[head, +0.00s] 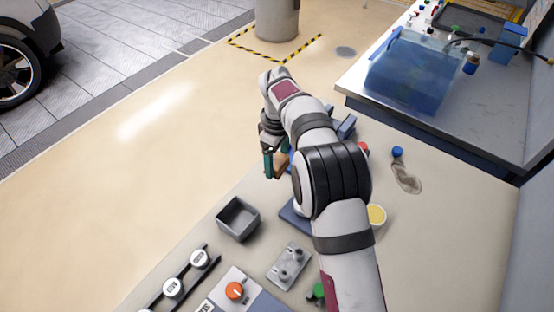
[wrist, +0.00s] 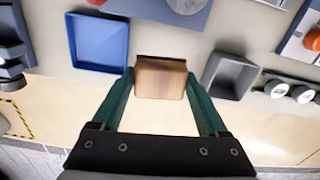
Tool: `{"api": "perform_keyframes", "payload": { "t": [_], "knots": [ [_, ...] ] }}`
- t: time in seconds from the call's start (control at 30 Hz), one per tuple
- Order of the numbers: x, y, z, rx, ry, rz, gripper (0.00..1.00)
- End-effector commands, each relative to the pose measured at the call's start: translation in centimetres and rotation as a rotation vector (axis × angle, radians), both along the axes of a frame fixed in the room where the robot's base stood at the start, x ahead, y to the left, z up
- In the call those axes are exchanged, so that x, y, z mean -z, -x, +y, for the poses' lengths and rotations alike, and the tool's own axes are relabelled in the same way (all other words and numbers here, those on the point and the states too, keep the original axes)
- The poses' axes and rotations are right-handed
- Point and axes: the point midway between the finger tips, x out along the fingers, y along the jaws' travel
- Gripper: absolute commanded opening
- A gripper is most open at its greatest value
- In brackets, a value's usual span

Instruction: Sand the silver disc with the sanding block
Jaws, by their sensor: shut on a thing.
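The sanding block (wrist: 160,82) is a wooden block with a dark strip along its far edge. My gripper (wrist: 160,76), with two green fingers, is shut on it in the wrist view. In the head view my gripper (head: 274,164) shows left of my forearm, with a bit of the brown block between the fingers. The silver disc (wrist: 186,5) is cut off by the top edge of the wrist view. It lies on a blue-grey plate (wrist: 140,8), beyond the block and apart from it. In the head view my arm hides the disc, and only part of the plate (head: 292,219) shows.
A blue tray (wrist: 98,42) lies left of the block and a grey bin (wrist: 229,75) right of it in the wrist view.

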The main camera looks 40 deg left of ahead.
Motion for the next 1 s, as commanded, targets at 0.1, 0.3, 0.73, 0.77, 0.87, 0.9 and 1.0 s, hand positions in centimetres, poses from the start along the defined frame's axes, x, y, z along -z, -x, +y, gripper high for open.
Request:
{"api": "perform_keyframes", "payload": {
  "t": [0.1,0.3,0.73,0.77,0.87,0.9,1.0],
  "knots": [
    [-0.7,0.1,-1.0,0.001,0.000,-0.001,0.32],
    [-3.0,1.4,-6.0,0.002,0.000,0.000,0.32],
    [-1.4,1.8,-7.2,0.000,0.001,0.001,0.32],
    [-1.1,1.8,-7.2,-0.001,0.001,0.000,0.32],
    [-0.2,1.8,-7.2,0.000,0.001,0.001,0.32],
    [0.2,1.8,-7.2,0.000,0.001,0.002,0.32],
    [1.1,1.8,-7.2,-0.001,0.001,0.001,0.32]
  ]
}}
